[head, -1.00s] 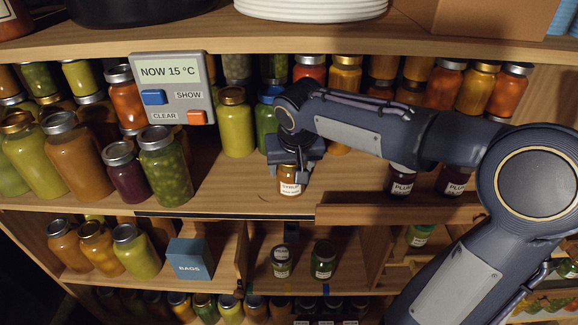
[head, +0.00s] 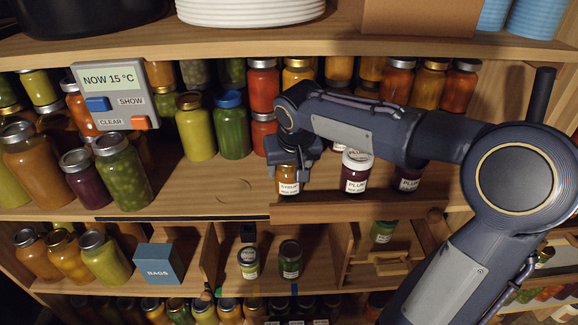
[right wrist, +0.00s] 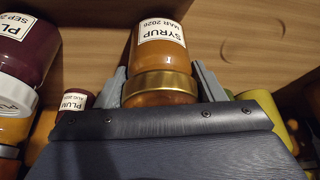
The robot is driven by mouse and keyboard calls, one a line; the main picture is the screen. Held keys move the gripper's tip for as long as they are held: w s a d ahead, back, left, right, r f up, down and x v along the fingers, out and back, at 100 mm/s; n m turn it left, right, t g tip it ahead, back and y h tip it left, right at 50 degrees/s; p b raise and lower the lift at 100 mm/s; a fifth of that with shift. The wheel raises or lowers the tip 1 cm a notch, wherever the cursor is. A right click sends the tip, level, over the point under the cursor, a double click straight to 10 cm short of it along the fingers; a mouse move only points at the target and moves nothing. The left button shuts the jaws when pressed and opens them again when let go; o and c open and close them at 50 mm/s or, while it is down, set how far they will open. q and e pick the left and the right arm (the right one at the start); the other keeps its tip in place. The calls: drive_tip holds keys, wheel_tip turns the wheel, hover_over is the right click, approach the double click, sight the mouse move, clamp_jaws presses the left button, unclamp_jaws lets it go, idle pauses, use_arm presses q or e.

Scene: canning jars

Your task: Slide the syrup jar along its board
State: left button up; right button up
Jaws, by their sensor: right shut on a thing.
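The syrup jar (head: 287,187) is small and amber with a white label. It stands upright on the board of the middle shelf (head: 222,198), near the front edge. My right gripper (head: 290,170) comes down over it and is shut on it, hiding its upper part in the head view. In the right wrist view the syrup jar (right wrist: 162,48) shows a gold lid and a label reading SYRUP MAR 2026. The fingers of my right gripper (right wrist: 162,84) lie on both sides of it. My left gripper is not in view.
A white-lidded plum jar (head: 355,184) stands right of the syrup jar, with another plum jar (head: 408,183) beyond. A raised wooden strip (head: 365,208) runs along the front edge. Tall jars (head: 232,130) stand behind. The board to the left is bare. A thermometer display (head: 114,96) hangs at left.

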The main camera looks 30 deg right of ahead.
drive_tip(key=o, duration=1.4)
drive_tip(key=shift+s+r, duration=0.15)
drive_tip(key=shift+r, duration=0.35)
drive_tip(key=v, duration=0.3)
drive_tip(key=shift+r, duration=0.15)
drive_tip(key=s+a+b, duration=0.1)
drive_tip(key=s, duration=0.3)
drive_tip(key=s+a+b, duration=0.1)
drive_tip(key=s, duration=0.3)
drive_tip(key=s+a+b, duration=0.1)
drive_tip(key=s+b, duration=0.1)
drive_tip(key=s, duration=0.2)
drive_tip(key=shift+a+r, duration=0.25)
drive_tip(key=shift+a, duration=0.15)
